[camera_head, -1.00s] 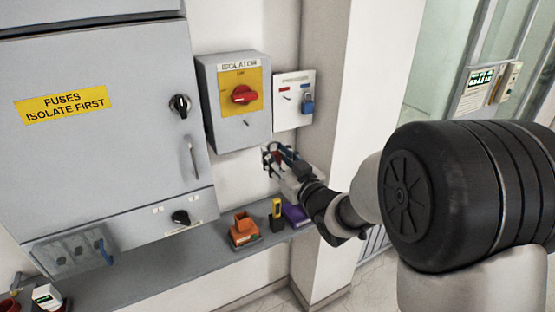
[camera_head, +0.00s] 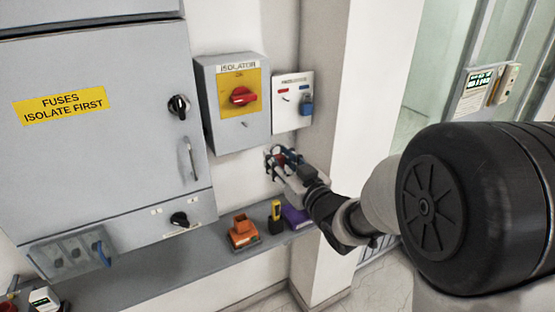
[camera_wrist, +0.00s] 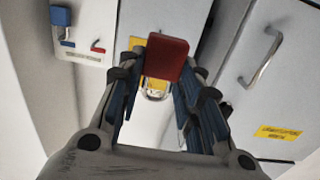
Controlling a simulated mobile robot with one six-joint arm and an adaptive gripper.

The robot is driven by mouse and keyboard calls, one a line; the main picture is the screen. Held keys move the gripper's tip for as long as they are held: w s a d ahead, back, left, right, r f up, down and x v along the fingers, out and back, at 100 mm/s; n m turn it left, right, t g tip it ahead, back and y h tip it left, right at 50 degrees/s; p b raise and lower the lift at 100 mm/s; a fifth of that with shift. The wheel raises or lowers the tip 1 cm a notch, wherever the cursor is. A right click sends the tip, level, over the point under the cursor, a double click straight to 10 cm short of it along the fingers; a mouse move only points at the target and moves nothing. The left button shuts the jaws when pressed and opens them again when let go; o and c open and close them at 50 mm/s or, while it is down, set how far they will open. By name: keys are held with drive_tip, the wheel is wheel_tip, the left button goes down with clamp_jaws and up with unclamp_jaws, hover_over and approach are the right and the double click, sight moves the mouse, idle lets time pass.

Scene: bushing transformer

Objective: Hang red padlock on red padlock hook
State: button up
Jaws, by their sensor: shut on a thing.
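My gripper (camera_head: 272,160) is shut on the red padlock (camera_wrist: 168,57), which sits between the blue-padded fingers in the wrist view, its shackle pointing toward the palm. In the head view the padlock is small and partly hidden by the fingers. The white padlock board (camera_head: 292,101) is on the wall above my gripper. It bears a red label (camera_head: 284,90) with a small hook (camera_head: 285,99) under it, and a blue padlock (camera_head: 306,105) hanging under a blue label. The gripper is below the board, apart from it.
The grey isolator box (camera_head: 235,103) with its red rotary handle is left of the board. A shelf (camera_head: 150,268) below carries an orange block (camera_head: 243,232), a yellow-black device (camera_head: 276,217) and a purple item (camera_head: 294,217). A wall corner (camera_head: 322,150) stands to the right.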

sight(279, 158)
drive_tip(key=shift+b+v, duration=0.65)
drive_tip(key=shift+v, duration=1.8)
